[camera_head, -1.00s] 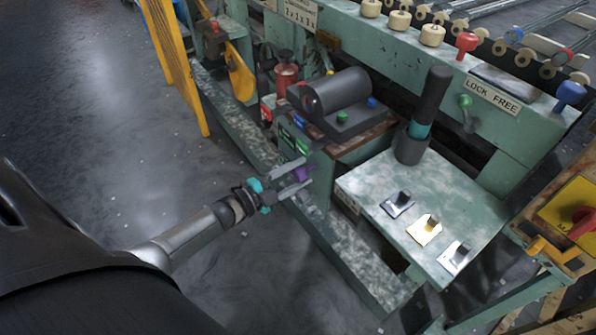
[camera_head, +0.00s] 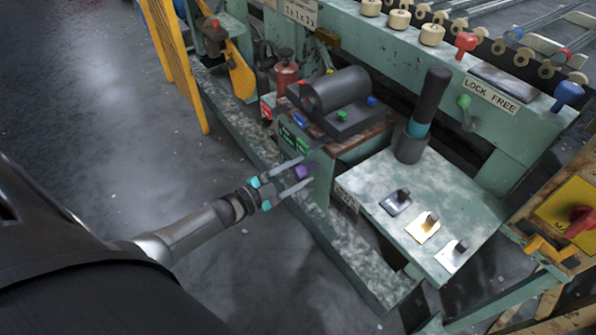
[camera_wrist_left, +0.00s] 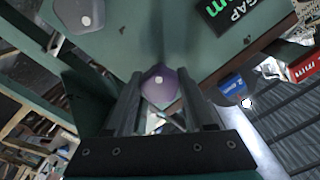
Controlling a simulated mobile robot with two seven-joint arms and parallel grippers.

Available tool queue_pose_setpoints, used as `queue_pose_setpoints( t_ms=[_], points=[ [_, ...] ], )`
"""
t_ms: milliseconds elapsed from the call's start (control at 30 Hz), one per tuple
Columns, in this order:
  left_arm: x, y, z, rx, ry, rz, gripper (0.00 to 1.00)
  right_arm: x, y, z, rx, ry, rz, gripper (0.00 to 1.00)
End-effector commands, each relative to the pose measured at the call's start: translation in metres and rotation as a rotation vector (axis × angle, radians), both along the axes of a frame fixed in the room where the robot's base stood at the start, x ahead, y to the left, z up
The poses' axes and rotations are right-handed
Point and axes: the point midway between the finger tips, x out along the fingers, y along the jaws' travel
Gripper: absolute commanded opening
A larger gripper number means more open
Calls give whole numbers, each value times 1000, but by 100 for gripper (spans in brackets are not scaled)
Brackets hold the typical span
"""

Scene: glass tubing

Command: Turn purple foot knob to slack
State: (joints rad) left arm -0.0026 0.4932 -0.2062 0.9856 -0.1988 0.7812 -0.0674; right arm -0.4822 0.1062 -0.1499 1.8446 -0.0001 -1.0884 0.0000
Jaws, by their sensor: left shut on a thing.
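The purple foot knob (camera_head: 303,170) sits low on the front face of the green machine, by the corner of the small cabinet. My left gripper (camera_head: 306,171) reaches it from the lower left, with one finger on each side. The left wrist view shows the purple knob (camera_wrist_left: 160,88) with a pale dot on its end, between the two dark fingers. The fingers are shut on the knob. They hide part of its sides, and any slack marking cannot be read. My right gripper is not in view.
A dark cylinder unit (camera_head: 338,92) stands on the cabinet above the knob. A green panel with several switches (camera_head: 422,228) lies to the right, beside an upright black handle (camera_head: 427,105). A yellow gate (camera_head: 178,65) stands at left. The grey floor (camera_head: 110,130) is clear.

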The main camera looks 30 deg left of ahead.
Motion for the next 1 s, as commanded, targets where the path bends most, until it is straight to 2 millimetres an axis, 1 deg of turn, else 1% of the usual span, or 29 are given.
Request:
queue_pose_setpoints(
  t_ms=[167,200,400,433,833,933,967,1000],
  points=[
    [0,0,0,1,1,0,0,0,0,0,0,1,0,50],
    [0,0,0,2,1,0,58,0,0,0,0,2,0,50],
    [0,0,0,2,0,-1,80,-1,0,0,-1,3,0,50],
    [0,0,0,2,0,-1,83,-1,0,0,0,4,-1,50],
    [-2,1,0,2,1,0,83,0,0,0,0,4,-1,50],
    [-8,3,0,2,1,0,83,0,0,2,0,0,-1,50],
    [-11,5,0,2,1,0,83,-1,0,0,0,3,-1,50],
    [-17,7,0,3,3,0,83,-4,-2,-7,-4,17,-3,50]
  ],
)
